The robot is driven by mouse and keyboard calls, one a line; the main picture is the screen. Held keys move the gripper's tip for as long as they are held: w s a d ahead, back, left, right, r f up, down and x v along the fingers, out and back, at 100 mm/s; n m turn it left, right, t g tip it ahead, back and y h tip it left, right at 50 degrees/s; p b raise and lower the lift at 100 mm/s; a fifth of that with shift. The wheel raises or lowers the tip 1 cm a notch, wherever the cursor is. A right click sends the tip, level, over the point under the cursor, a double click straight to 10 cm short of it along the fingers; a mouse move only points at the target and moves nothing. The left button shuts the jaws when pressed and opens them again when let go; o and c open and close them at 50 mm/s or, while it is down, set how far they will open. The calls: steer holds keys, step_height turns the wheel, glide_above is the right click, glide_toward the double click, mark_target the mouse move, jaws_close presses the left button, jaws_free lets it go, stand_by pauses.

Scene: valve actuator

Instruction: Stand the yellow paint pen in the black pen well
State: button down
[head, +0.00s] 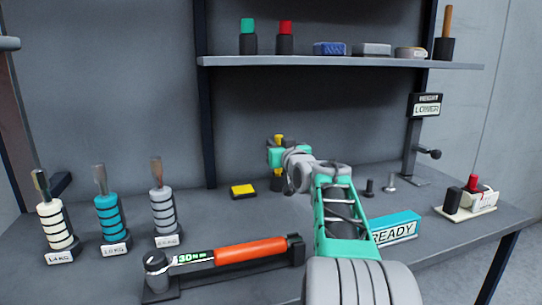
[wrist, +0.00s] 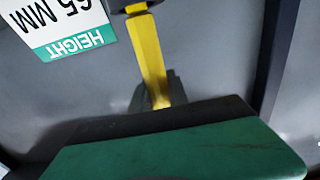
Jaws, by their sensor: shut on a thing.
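The yellow paint pen (head: 279,139) stands roughly upright at the middle of the bench in the head view. My gripper (head: 276,156) is shut on it, with yellow showing above and below the jaws. In the wrist view the pen (wrist: 152,58) runs from a dark piece at the top edge down to the green-faced finger (wrist: 180,150). A dark block, seemingly the black pen well (head: 277,184), shows directly below the pen in the head view. My gripper partly hides this area, and I cannot tell whether the pen's lower end is inside the well.
A yellow-topped pad (head: 243,190) lies left of the pen. An orange-handled torque wrench (head: 245,251) lies in front. A READY sign (head: 396,228) and small posts (head: 390,182) stand to the right. The shelf (head: 340,62) overhangs behind. A HEIGHT 65 MM label (wrist: 62,25) shows in the wrist view.

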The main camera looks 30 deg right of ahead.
steer(key=f+b, duration=0.1)
steer(key=f, duration=0.2)
steer(key=shift+w+f, duration=0.15)
steer(key=shift+w, duration=0.05)
steer(key=shift+f+b, duration=0.25)
steer(key=shift+b, duration=0.2)
steer(key=c, duration=1.3)
jaws_free()
steer(key=shift+r, duration=0.1)
steer(key=shift+o, duration=0.2)
